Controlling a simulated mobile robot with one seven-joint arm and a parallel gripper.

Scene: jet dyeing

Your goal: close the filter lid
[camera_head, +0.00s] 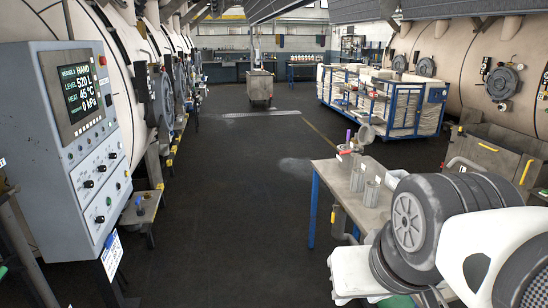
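I cannot pick out the filter lid for certain. A dark round cover (503,84) sits on the curved side of the big cream vessel at the right. Similar dark round fittings (166,98) line the vessels at the left, seen edge-on. Whether any of these is the filter lid, or stands open, I cannot tell. The control panel (80,140) at the left reads HAND, 520 L, 45 °C and 0 kPa. White and dark grey parts of my arm fill the lower right. My gripper is not in view.
A small table (336,178) with metal pots (357,178) stands right of centre, partly hidden by my arm. A blue-framed cart (408,122) with pale bundles stands behind it. A grey bin (259,88) stands farther back. The middle floor (230,200) is clear.

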